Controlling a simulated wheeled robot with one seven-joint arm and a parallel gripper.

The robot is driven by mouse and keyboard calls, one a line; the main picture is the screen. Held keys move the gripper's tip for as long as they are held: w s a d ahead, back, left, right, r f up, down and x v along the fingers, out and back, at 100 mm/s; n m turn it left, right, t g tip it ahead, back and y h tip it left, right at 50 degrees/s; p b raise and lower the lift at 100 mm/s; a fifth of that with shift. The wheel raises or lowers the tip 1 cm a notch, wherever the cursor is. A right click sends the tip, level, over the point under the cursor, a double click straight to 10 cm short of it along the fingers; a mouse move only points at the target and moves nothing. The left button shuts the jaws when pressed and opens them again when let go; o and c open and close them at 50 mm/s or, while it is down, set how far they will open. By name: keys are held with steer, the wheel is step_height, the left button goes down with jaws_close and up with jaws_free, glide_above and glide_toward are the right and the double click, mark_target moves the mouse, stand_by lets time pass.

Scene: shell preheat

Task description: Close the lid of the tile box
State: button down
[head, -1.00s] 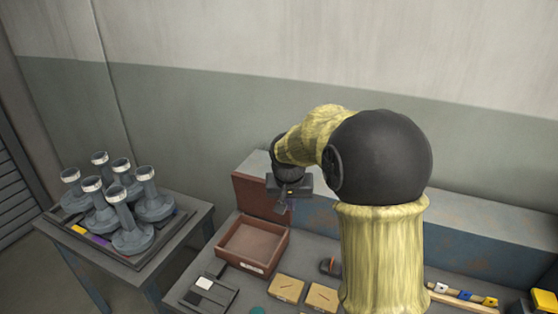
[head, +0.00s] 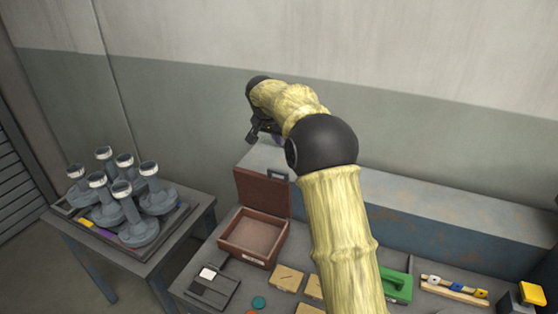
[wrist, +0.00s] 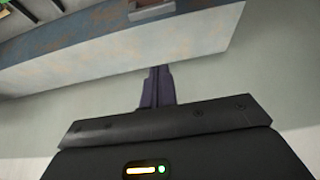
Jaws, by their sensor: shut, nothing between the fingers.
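The tile box (head: 238,256) is a brown open-topped box on the bench in the head view, with a lighter floor and a pale label on its front. Its lid (head: 262,192) stands upright at the back, open, with a grey piece at its upper right. My gripper (head: 276,140) is above and behind the lid, near the wall, apart from it. In the wrist view its narrow dark fingers (wrist: 157,86) are together and hold nothing. A brown piece with a grey fitting (wrist: 152,10), probably the lid's top, shows at the upper edge there.
A raised blue-grey ledge (head: 420,212) runs behind the bench along the wall. Left of the box, a side table holds a tray of grey pedestal-like parts (head: 128,215). A dark panel (head: 212,290), tan tiles (head: 287,279) and a green case (head: 399,285) lie in front and right.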

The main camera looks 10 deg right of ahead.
steer(key=p, duration=0.3)
glide_above(280, 180)
steer(key=w+d, duration=0.2)
steer(key=w, duration=0.2)
step_height(280, 180, down, 9)
steer(key=s+a, duration=0.1)
steer(key=s+a+p, duration=0.1)
steer(key=s, duration=0.1)
steer(key=shift+s+a+f, duration=0.1)
steer(key=shift+s, duration=0.2)
steer(key=shift+f+p, duration=0.15)
steer(key=shift+p, duration=0.15)
steer(key=shift+s, duration=0.15)
steer(key=shift+s+a+f+b, duration=0.1)
steer(key=shift+a+f+b, duration=0.2)
steer(key=shift+b, duration=1)
